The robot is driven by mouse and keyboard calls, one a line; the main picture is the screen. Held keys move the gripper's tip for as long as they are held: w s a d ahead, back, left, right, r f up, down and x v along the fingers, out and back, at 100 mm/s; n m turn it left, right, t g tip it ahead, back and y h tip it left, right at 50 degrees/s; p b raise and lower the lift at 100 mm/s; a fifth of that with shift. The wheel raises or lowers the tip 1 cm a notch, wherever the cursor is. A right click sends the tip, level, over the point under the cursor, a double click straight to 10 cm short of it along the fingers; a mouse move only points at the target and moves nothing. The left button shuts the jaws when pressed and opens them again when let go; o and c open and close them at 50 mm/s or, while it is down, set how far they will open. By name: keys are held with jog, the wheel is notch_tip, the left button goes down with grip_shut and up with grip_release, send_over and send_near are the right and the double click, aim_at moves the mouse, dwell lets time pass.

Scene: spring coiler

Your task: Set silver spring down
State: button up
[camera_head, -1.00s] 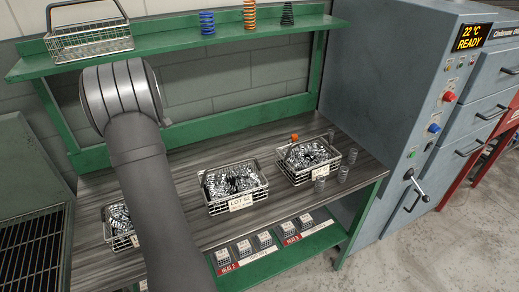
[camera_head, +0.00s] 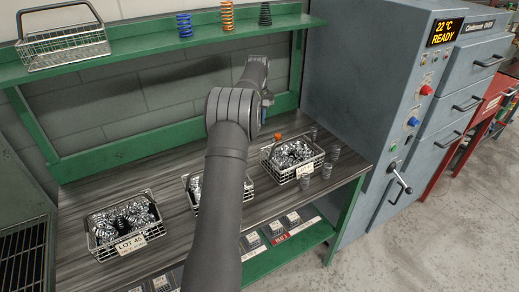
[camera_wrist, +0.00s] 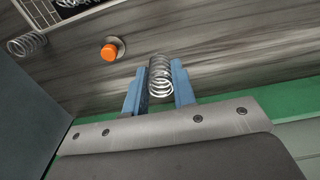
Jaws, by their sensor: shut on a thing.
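In the wrist view a silver coil spring (camera_wrist: 160,80) sits between the two blue fingers of my gripper (camera_wrist: 159,69), which are shut on it. The grey wooden bench top (camera_wrist: 215,55) shows behind it; I cannot tell how far the spring is from that surface. In the head view my arm reaches to the bench's back right, and the fingers and held spring are hidden or too small to make out. Several other silver springs (camera_head: 326,170) stand on the bench right of the right-hand basket (camera_head: 268,163). One spring (camera_wrist: 27,44) shows at the wrist view's left.
An orange knob-like thing (camera_head: 278,137) is behind the right basket and also shows in the wrist view (camera_wrist: 113,49). My arm covers part of the middle basket (camera_head: 191,197). The Lot 45 basket (camera_head: 94,238) is at left. A grey oven cabinet (camera_head: 348,75) bounds the right.

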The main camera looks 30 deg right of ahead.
jog(key=shift+s+d+f, duration=0.15)
jog(key=shift+d+f, duration=0.1)
jog(key=shift+f, duration=0.05)
notch_tip(320, 180, down, 9)
jog(key=shift+f, duration=0.2)
jog(key=shift+f, duration=0.2)
jog(key=o, duration=1)
jog(key=shift+r, duration=0.1)
notch_tip(320, 180, up, 12)
jog(key=shift+r, duration=0.15)
